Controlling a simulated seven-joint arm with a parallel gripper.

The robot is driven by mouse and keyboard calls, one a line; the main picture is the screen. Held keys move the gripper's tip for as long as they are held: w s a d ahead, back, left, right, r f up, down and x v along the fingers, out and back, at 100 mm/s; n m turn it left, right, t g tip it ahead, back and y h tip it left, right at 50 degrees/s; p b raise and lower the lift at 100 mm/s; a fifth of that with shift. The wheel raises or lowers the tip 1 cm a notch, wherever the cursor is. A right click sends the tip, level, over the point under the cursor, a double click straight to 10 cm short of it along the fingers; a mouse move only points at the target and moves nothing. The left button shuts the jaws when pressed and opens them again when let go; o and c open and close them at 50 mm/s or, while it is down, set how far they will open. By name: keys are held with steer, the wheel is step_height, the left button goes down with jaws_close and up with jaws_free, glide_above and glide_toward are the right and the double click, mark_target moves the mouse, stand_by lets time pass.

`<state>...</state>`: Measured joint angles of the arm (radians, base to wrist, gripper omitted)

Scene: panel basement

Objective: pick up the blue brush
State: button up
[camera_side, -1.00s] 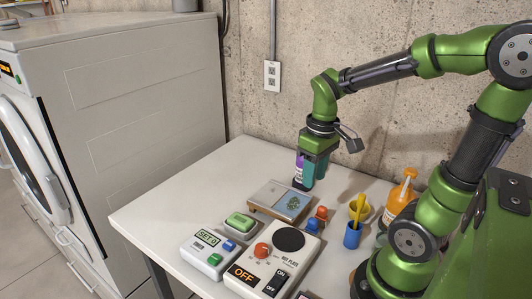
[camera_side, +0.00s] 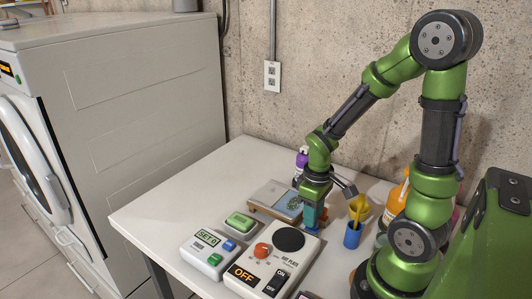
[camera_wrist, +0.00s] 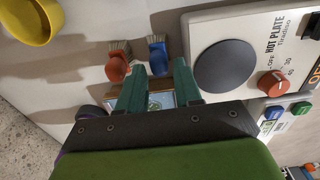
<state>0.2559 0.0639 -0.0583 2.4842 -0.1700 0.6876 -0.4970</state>
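The blue brush (camera_wrist: 157,52) stands on the table beside the hot plate in the wrist view. In the side view its lower part (camera_side: 311,226) shows under my gripper (camera_side: 312,216), which hides the rest. In the wrist view my gripper (camera_wrist: 160,70) is open, its two teal fingers apart, with the blue brush in line with the gap between their tips. Nothing is visibly held. I cannot tell whether the fingertips touch the brush.
A red brush (camera_wrist: 117,66) stands close beside the blue one. The hot plate (camera_wrist: 225,66) is on the other side. The table's front left (camera_side: 160,212) is clear.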

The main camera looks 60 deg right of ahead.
step_height(320, 180, down, 4)
steer(key=shift+s+f, duration=0.1)
steer(key=shift+f, duration=0.1)
jaws_close()
steer(key=shift+r, duration=0.1)
step_height(320, 180, up, 10)
steer(key=shift+f, duration=0.1)
stand_by(0.5)
